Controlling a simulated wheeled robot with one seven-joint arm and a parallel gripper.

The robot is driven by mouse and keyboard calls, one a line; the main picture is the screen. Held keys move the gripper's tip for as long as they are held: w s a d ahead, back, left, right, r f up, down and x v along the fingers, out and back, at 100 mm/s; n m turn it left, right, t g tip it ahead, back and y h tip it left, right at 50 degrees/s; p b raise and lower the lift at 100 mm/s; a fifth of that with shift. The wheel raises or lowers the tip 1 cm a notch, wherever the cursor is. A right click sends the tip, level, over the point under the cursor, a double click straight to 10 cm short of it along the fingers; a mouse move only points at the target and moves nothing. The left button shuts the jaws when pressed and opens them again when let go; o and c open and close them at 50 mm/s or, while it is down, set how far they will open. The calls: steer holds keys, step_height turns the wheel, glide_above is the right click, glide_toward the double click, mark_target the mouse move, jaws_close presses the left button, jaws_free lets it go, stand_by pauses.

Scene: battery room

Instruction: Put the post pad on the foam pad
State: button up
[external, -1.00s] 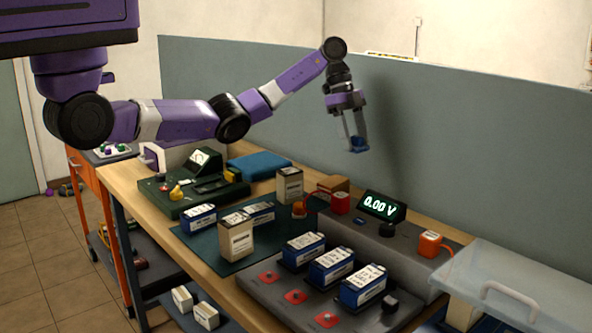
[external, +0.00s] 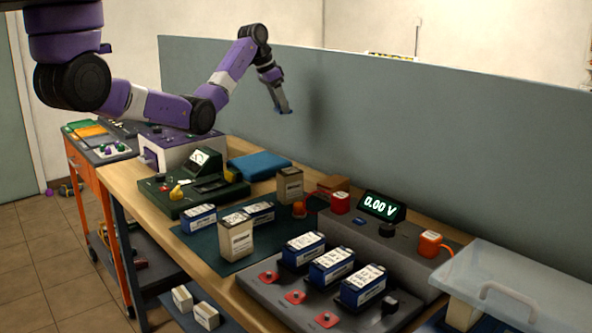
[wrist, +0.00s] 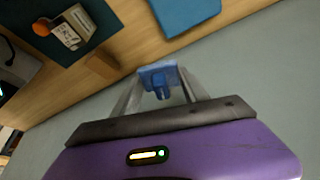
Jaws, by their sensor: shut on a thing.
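My gripper (external: 283,110) is shut on a small blue piece (wrist: 160,76), which looks like the post pad. It is held in the air in front of the grey partition, above the far side of the bench. In the wrist view the piece sits between the two fingertips (wrist: 160,88), which partly cover it. A flat blue slab (external: 258,167) lies on the bench below and also shows at the top of the wrist view (wrist: 185,12). An orange flat pad (external: 90,131) lies on the cart at the left. I cannot tell which of these is the foam pad.
A green meter (external: 205,180) and a white-purple box (external: 180,150) stand at the bench's left. Several batteries (external: 333,264) and a voltage display (external: 382,207) stand to the right. A clear lidded bin (external: 530,285) is at far right. The grey partition (external: 450,130) stands behind.

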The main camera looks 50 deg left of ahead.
mark_target(260, 160)
steer(key=s+a+n+y, duration=0.3)
steer(key=a+n, duration=0.4)
steer(key=a, duration=0.3)
steer(key=shift+n, duration=0.3)
step_height(260, 160, down, 19)
steer(key=shift+d+f+p, duration=0.15)
steer(key=shift+p, duration=1.1)
steer(key=shift+f, duration=0.15)
steer(key=o, duration=1.3)
steer(key=shift+s+r, duration=0.1)
steer(key=shift+r, duration=0.35)
steer(key=v, duration=1.1)
steer(key=shift+s+r+b, duration=0.1)
steer(key=shift+r+b, duration=0.15)
steer(key=shift+b, duration=0.1)
